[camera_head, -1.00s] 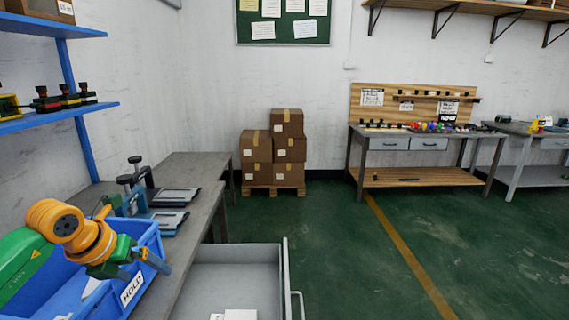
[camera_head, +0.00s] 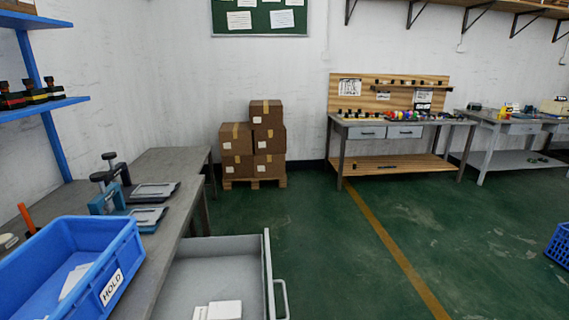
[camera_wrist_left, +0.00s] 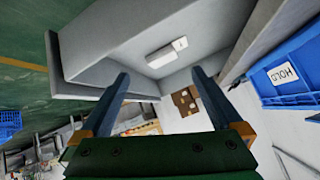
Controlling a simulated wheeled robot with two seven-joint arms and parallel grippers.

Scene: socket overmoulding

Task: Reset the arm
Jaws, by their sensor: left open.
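My left gripper (camera_wrist_left: 160,76) shows only in the left wrist view. Its two fingers stand well apart with nothing between them. It is no longer seen in the head view. In the wrist view, a grey surface like the drawer's inside lies beyond the fingertips, with a white block (camera_wrist_left: 166,50) on it. The blue bin (camera_wrist_left: 302,78) with the HOLD label is at the right of that view. My right gripper is in neither view.
In the head view, the blue HOLD bin (camera_head: 135,247) stands on the grey bench (camera_head: 172,234) at left. An open drawer (camera_head: 190,272) juts from the bench and holds white blocks (camera_head: 218,310). Stacked cartons (camera_head: 236,140) stand behind. The green floor at right is mostly clear.

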